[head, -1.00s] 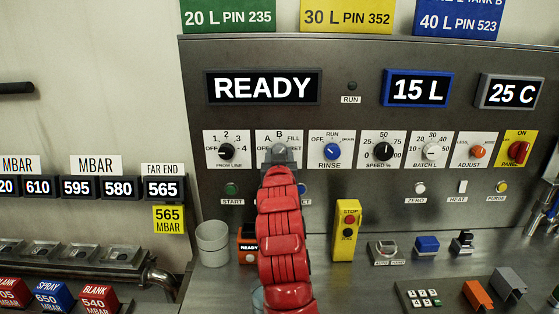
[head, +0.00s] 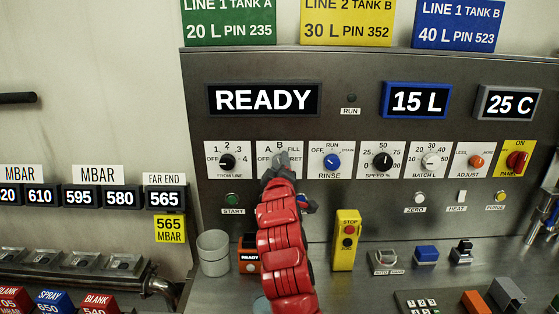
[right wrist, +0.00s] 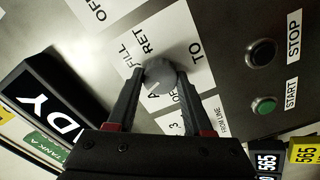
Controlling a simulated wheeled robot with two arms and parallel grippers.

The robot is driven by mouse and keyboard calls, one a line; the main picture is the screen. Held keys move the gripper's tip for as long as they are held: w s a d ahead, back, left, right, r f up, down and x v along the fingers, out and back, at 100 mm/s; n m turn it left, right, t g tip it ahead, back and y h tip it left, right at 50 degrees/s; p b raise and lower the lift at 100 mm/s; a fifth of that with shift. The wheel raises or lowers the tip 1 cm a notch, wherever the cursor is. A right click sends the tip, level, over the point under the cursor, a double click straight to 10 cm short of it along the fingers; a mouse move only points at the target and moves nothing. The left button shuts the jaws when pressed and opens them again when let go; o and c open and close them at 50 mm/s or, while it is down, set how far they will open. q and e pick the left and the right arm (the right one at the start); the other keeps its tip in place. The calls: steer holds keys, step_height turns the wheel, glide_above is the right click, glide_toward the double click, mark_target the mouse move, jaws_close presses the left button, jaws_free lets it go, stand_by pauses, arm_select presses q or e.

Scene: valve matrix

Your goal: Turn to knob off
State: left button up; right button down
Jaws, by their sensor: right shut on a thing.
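The TO knob (right wrist: 160,76) is a round grey knob on a white plate (right wrist: 185,45) marked OFF, A, B, FILL and RET. My right gripper (right wrist: 161,77) is shut on this knob in the right wrist view, one dark finger on each side. Which mark the knob points to I cannot tell. In the head view my right gripper (head: 280,172) is at the second plate (head: 268,148) from the left and hides the knob and its lower label. My left gripper is not in view.
The FROM LINE knob (head: 227,161) is close on the left and the blue RINSE knob (head: 332,161) on the right. A START button (head: 232,199) sits below. A grey cup (head: 213,252) and a yellow STOP box (head: 346,240) stand on the counter.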

steer(key=shift+r+n+p, duration=0.2)
steer(key=shift+n+p, duration=0.15)
steer(key=shift+n, duration=0.15)
steer(key=n+p, duration=1)
steer(key=p, duration=0.2)
steer(key=shift+f+n, duration=0.1)
steer(key=shift+n, duration=0.2)
steer(key=shift+n+p, duration=0.9)
steer(key=shift+p, duration=0.25)
steer(key=shift+f+n+p, duration=0.15)
steer(key=shift+n+p, duration=0.25)
steer(key=shift+n, duration=0.1)
steer(key=shift+f, duration=0.1)
steer(key=shift+c, duration=1.5)
jaws_free()
steer(key=shift+s, duration=0.15)
